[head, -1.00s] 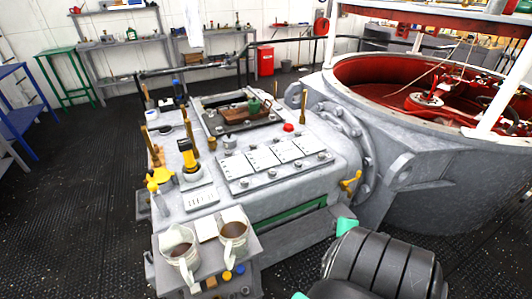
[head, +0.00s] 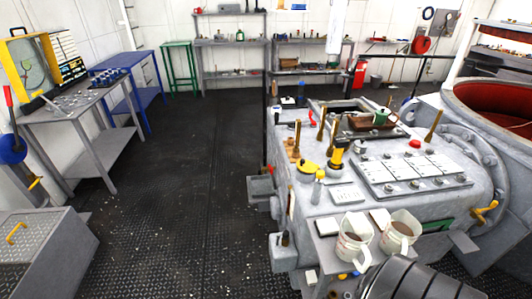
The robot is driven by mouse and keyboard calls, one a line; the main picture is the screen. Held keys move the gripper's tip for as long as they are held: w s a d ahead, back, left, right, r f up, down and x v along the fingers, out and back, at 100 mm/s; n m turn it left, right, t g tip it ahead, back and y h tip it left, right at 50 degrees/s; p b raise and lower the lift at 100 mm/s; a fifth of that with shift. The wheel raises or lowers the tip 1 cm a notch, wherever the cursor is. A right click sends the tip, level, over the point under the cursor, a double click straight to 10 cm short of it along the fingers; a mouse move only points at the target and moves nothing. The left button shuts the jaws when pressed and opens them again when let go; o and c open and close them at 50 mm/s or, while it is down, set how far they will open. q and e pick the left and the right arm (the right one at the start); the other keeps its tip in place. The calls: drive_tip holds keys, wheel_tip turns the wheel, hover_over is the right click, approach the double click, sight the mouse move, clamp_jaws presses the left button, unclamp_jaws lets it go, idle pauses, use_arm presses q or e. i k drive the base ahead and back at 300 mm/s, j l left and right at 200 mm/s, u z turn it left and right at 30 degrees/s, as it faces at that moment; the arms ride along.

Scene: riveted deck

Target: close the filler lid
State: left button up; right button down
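I cannot tell for sure which part is the filler lid. A round yellow cap (head: 308,166) sits near the left edge of the grey machine console (head: 330,193), beside a yellow-and-black upright fitting (head: 337,155). It is too small to tell whether it is open or shut. A low grey box (head: 40,250) with a tread-plate top and a yellow handle (head: 16,233) stands at the lower left. Neither of my grippers shows; only a dark ridged arm link of mine is at the lower right.
Two mugs (head: 354,238) stand on a small shelf at the console's front. The dark floor (head: 185,185) between bench and console is clear.

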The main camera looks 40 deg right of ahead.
sight(307, 166)
drive_tip(key=i+j+z, duration=0.1)
drive_tip(key=i+z, duration=0.2)
drive_tip(key=i, duration=0.25)
drive_tip(key=i+j+z, duration=0.3)
drive_tip(key=i, duration=0.2)
drive_tip(key=i+j+z, duration=0.3)
drive_tip(key=i, duration=0.2)
